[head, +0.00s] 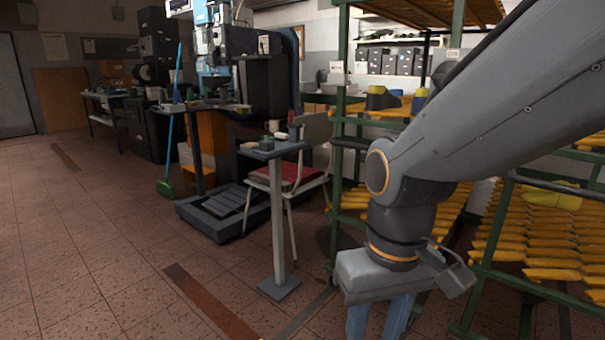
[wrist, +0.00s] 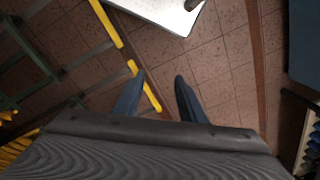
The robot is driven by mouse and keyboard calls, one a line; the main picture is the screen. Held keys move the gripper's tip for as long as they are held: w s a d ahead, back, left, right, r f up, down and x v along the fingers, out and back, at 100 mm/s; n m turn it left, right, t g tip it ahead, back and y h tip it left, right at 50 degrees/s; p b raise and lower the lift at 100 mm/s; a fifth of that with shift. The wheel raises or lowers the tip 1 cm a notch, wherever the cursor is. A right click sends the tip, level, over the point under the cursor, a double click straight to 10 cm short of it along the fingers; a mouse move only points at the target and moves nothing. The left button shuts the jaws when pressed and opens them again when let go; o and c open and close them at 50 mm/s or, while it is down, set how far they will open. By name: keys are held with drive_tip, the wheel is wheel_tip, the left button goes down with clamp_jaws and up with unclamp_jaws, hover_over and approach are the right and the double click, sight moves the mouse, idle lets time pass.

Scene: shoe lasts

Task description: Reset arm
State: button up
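My gripper (head: 377,322) hangs pointing down at the lower right of the head view, in front of the green rack. Its two blue fingers stand apart, and their tips are cut off by the lower picture edge. My arm comes in from the upper right and bends down at the wrist.
The green rack (head: 337,190) holds rows of orange-yellow shoe lasts (head: 553,250) close behind my gripper. A small grey stand (head: 278,220) and a chair with a red seat (head: 285,175) are left of it. Open tiled floor (head: 100,250) lies at left.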

drive_tip(key=d+r+m+p, duration=0.3)
drive_tip(key=d+r+p, duration=0.6)
drive_tip(key=p, duration=0.9)
drive_tip(key=shift+w+r+h, duration=0.15)
drive_tip(key=shift+r+h, duration=0.15)
drive_tip(key=shift+r, duration=0.45)
drive_tip(key=shift+d, duration=0.1)
